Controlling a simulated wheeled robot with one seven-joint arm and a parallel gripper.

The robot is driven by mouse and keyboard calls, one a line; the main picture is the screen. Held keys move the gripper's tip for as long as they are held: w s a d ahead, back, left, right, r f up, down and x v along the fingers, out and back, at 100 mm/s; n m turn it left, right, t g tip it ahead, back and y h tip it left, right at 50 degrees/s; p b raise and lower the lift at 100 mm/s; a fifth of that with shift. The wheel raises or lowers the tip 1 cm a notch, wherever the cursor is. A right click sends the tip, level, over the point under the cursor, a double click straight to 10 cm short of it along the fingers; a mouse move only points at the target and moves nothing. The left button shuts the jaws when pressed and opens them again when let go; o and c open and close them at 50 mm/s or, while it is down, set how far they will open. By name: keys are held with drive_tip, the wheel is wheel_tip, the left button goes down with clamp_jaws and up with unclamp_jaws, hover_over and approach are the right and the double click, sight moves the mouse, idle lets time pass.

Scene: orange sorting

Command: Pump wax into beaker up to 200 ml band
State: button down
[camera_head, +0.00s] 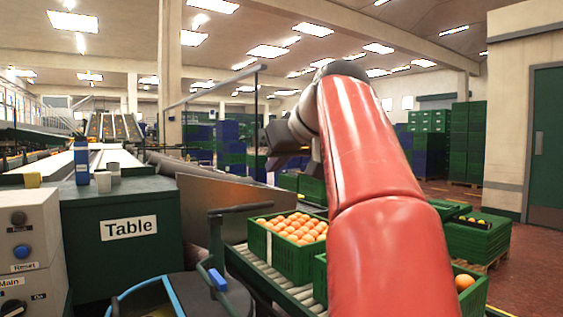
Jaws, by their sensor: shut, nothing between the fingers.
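A tall blue bottle (82,162) stands upright on the green block labelled "Table" (128,262), at the left; it may be the wax pump bottle, though its top is too small to make out. Two small pale grey cups stand to its right: a nearer one (103,182) and one just behind it (115,172). I cannot tell which is the beaker, and no bands or wax level can be read. My gripper (277,157) is shut and empty at the end of my raised red arm, well right of the bottle and cups. It is dark and partly hidden by my wrist.
A yellow block (32,180) sits at the table's left. A control box (28,245) stands in front. A green crate of oranges (286,262) rests on a roller conveyor (262,280). A metal panel (225,205) stands right of the table. A blue-rimmed bin (150,285) is in front.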

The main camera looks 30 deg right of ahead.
drive_tip(key=w+f+b, duration=0.1)
drive_tip(key=w+f, duration=0.4)
drive_tip(key=f, duration=0.2)
drive_tip(key=shift+a+b, duration=0.15)
drive_tip(key=shift+b, duration=0.2)
